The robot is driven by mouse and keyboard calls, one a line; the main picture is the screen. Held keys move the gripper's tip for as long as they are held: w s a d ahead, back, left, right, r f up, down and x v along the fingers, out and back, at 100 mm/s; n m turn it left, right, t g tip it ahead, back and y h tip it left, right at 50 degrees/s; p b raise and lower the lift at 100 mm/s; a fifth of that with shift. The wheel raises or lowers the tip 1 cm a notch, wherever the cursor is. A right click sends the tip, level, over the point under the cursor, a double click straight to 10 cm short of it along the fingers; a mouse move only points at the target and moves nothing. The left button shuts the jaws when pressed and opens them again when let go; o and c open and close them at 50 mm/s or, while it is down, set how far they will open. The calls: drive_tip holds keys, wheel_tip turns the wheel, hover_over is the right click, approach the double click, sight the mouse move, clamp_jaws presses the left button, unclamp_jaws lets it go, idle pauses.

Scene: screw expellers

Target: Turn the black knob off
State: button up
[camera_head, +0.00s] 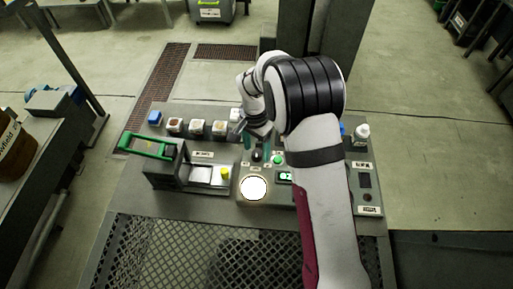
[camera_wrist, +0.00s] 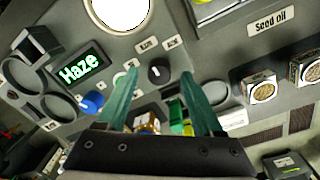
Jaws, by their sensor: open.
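The black knob (camera_wrist: 158,71) is a small round knob with a white pointer mark on the grey control panel (camera_wrist: 185,62). In the wrist view it shows between the tips of my gripper (camera_wrist: 158,78), which has two teal fingers. The fingers are open, one on each side of the knob, with nothing held. I cannot tell how far above the knob the tips are. In the head view the black knob (camera_head: 257,156) is small, just below my gripper (camera_head: 257,143). The knob's setting is too small to read for certain.
A green-handled press (camera_head: 160,172) stands left, several small containers (camera_head: 197,127) behind, a white bottle (camera_head: 362,131) right.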

drive_tip(key=shift+f, duration=0.4)
clamp_jaws()
drive_tip(key=shift+n, duration=0.3)
drive_tip(key=n, duration=0.5)
drive_tip(key=shift+n, duration=0.3)
drive_tip(key=n, duration=0.5)
drive_tip(key=shift+n, duration=0.3)
idle(0.4)
